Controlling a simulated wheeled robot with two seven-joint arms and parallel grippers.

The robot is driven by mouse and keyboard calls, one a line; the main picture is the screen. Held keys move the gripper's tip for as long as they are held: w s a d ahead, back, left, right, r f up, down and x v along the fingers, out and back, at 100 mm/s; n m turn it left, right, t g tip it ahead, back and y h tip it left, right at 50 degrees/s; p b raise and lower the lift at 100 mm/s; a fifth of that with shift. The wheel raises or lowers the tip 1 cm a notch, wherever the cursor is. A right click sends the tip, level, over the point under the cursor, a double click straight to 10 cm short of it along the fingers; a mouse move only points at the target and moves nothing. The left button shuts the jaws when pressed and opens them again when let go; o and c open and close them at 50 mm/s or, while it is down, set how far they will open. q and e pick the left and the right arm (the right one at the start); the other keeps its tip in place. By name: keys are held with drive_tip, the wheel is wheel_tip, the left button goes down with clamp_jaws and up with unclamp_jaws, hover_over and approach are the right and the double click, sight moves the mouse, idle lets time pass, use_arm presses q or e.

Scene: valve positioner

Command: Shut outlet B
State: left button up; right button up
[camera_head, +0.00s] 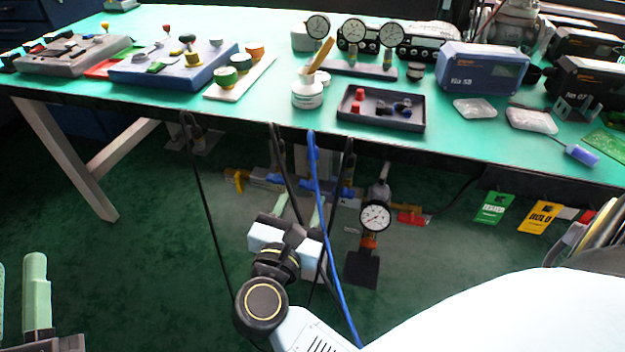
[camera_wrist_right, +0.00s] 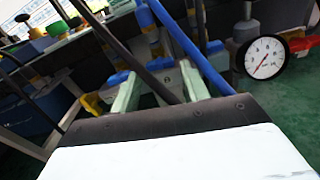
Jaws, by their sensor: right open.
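Pipework with coloured valve handles sits under the bench: a yellow handle (camera_head: 238,181), a blue handle (camera_head: 275,183), another blue handle (camera_head: 346,192) and a red handle (camera_head: 410,216). I cannot read which is outlet B. My right gripper (camera_head: 297,208) is open in front of the blue handles, with hoses crossing it. A blue handle (camera_wrist_right: 118,79) shows close by the left finger; contact cannot be told. My left gripper (camera_head: 35,295) is partly cut off at lower left.
A blue hose (camera_head: 322,235) and several black hoses hang before the pipework. A pressure gauge (camera_head: 375,216) stands right of my right gripper. The green bench top (camera_head: 200,110) above is crowded.

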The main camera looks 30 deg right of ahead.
sight(310, 182)
use_arm(q)
drive_tip(key=shift+s+a+r+t+h+b, duration=0.1)
drive_tip(key=shift+s+r+t+h+b, duration=0.1)
drive_tip(key=shift+s+r+t+b, duration=0.25)
drive_tip(key=shift+s+a+r+t+h+b, duration=0.1)
drive_tip(key=shift+s+r+t+h+b, duration=0.1)
drive_tip(key=shift+r+t, duration=0.35)
use_arm(e)
drive_tip(key=x, duration=0.7)
drive_tip(key=shift+w, duration=0.1)
use_arm(q)
drive_tip(key=shift+f, duration=0.1)
use_arm(e)
drive_tip(key=c, duration=0.7)
drive_tip(key=shift+n+p, duration=0.4)
drive_tip(key=shift+p, duration=0.3)
use_arm(q)
drive_tip(key=shift+w+d+f+g+y, duration=0.1)
drive_tip(key=shift+w+f+g+y, duration=0.1)
drive_tip(key=shift+w+f+g, duration=0.35)
drive_tip(key=shift+w+d+f+g+y, duration=0.1)
drive_tip(key=shift+w+f+g+y, duration=0.15)
drive_tip(key=shift+f+g, duration=0.5)
use_arm(e)
drive_tip(key=shift+n, duration=0.4)
drive_tip(key=shift+f, duration=0.1)
drive_tip(key=o, duration=0.7)
